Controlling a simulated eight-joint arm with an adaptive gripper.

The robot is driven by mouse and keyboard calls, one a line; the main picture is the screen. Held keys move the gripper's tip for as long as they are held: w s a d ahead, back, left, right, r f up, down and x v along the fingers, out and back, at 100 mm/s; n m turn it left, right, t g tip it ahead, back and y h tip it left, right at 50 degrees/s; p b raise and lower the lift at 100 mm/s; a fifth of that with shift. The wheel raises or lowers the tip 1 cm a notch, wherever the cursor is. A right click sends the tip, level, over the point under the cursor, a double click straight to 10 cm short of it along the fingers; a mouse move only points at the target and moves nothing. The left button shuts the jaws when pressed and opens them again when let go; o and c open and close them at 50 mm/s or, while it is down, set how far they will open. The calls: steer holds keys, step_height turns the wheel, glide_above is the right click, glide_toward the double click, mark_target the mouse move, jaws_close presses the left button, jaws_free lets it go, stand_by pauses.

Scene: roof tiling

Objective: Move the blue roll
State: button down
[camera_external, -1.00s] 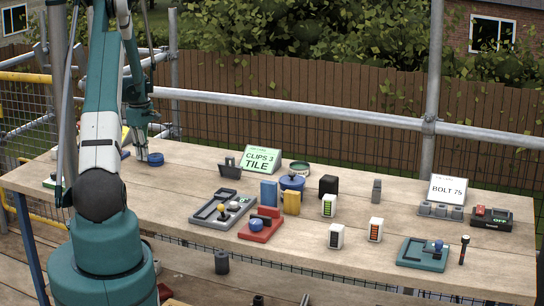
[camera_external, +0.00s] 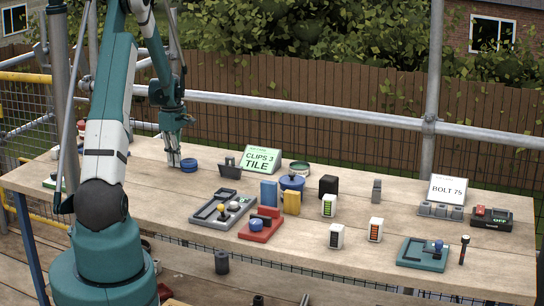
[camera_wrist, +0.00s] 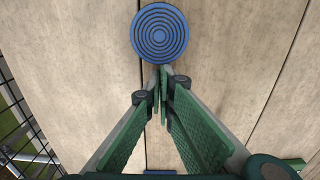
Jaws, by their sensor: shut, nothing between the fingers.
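The blue roll (camera_external: 189,164) lies flat on the wooden bench at the left in the external view. In the wrist view the roll (camera_wrist: 159,33) shows from above as a disc with concentric rings. My gripper (camera_external: 174,163) is shut and empty, low over the bench just left of the roll. In the wrist view the fingertips (camera_wrist: 161,72) come up to the roll's near edge, outside it. I cannot tell for certain whether they touch it.
A dark holder (camera_external: 229,170) and the green "CLIPS 3 TILE" sign (camera_external: 261,160) stand to the right of the roll. The bench (camera_external: 130,205) in front of the roll is clear.

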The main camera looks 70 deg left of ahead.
mark_target(188, 160)
steer(key=w+d, duration=0.3)
steer(key=shift+w+d, duration=0.3)
steer(key=shift+s, duration=0.1)
steer(key=shift+s+a+b, duration=0.35)
steer(key=shift+s+a, duration=0.2)
steer(key=shift+a, duration=0.1)
steer(key=shift+s+a+f, duration=0.1)
steer(key=shift+s+a, duration=0.7)
steer(key=shift+s, duration=0.05)
step_height(188, 160, up, 10)
steer(key=p, duration=0.1)
steer(key=shift+w, duration=0.1)
